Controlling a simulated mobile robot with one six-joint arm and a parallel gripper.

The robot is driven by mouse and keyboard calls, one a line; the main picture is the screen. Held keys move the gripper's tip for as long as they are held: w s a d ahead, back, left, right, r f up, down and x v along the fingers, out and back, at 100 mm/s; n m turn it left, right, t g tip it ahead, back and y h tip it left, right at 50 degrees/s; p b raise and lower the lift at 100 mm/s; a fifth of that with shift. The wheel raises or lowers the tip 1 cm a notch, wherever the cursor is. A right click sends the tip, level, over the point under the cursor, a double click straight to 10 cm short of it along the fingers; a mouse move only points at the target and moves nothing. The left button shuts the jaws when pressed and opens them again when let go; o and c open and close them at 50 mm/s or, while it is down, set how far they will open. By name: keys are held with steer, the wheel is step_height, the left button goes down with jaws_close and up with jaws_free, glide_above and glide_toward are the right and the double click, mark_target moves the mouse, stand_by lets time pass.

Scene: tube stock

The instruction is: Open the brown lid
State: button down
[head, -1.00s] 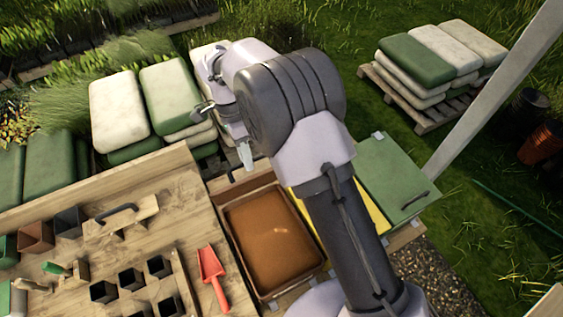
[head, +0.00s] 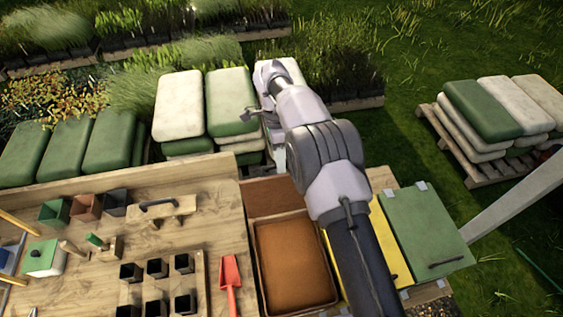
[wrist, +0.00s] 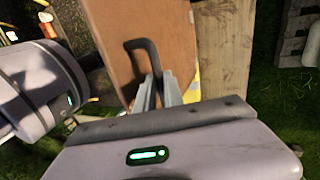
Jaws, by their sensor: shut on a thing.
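The brown lid (head: 268,196) stands raised at the far edge of an open bin (head: 262,283) filled with brown material. In the wrist view the lid is a flat brown panel (wrist: 108,30) with a black handle (wrist: 131,44). My gripper (wrist: 154,88) is shut on that handle, its two fingers close together at the handle's lower end. In the head view my gripper (head: 279,158) is above the lid's far edge. My arm hides the lid's right end and the handle there.
A yellow lid (head: 388,242) and a green lid (head: 425,228) lie flat on the right. A workbench (head: 215,215) with black pots and a red scoop (head: 231,275) is on the left. Stacked green and white sacks (head: 232,100) stand close behind my gripper.

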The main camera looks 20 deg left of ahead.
steer(key=c, duration=1.6)
jaws_free()
steer(key=shift+s+a, duration=0.1)
steer(key=shift+a, duration=0.05)
steer(key=shift+o, duration=0.7)
steer(key=shift+a, duration=0.2)
steer(key=shift+d, duration=0.15)
steer(key=shift+r, duration=0.25)
step_height(320, 180, up, 3)
steer(key=shift+f+b, duration=0.1)
steer(key=shift+b, duration=0.25)
steer(key=s+d+r+b, duration=0.1)
steer(key=s+d+b, duration=0.4)
steer(key=s+d, duration=0.4)
steer(key=s, duration=0.3)
steer(key=shift+s+d+r, duration=0.3)
steer(key=shift+s+d, duration=0.05)
steer(key=shift+d, duration=0.05)
